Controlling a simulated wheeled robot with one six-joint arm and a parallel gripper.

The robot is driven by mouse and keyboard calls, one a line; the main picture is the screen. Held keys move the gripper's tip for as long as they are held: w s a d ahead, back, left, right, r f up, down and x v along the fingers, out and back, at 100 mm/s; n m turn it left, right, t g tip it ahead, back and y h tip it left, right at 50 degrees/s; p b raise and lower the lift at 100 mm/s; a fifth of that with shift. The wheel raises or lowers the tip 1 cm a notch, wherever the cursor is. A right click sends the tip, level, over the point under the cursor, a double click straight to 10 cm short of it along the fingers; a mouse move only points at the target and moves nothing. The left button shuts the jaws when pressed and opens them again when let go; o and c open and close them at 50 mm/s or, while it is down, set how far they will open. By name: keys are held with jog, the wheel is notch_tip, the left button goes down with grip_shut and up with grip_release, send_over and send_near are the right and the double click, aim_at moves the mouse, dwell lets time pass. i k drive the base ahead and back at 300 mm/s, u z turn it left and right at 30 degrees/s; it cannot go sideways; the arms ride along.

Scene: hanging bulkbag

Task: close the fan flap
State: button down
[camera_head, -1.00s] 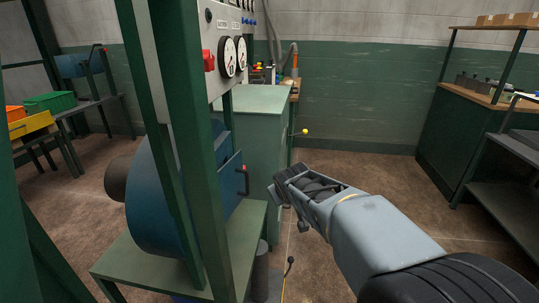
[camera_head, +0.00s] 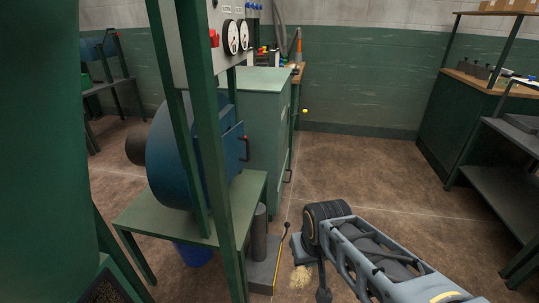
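The blue round fan housing (camera_head: 172,165) sits on a green stand at the left centre, partly behind green posts. On its right side is a blue flat plate (camera_head: 231,150), which looks like the flap. It has a dark red handle (camera_head: 246,148). I cannot tell how far the plate stands open. My arm comes in from the lower right. My gripper (camera_head: 305,252) is at its far end, low over the floor, right of the stand and well apart from the handle. Its fingers are not clear, so I cannot tell if it is open.
The green stand (camera_head: 160,222) and the upright post (camera_head: 212,150) are between me and the fan. A pale green cabinet (camera_head: 262,120) stands behind. A yellow-and-black lever (camera_head: 281,255) rises beside the stand. The floor to the right is clear up to the shelves (camera_head: 515,160).

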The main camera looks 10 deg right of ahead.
aim_at(234, 140)
jog(key=z, duration=0.85)
jog(key=i, duration=0.6)
jog(key=u, duration=2.15)
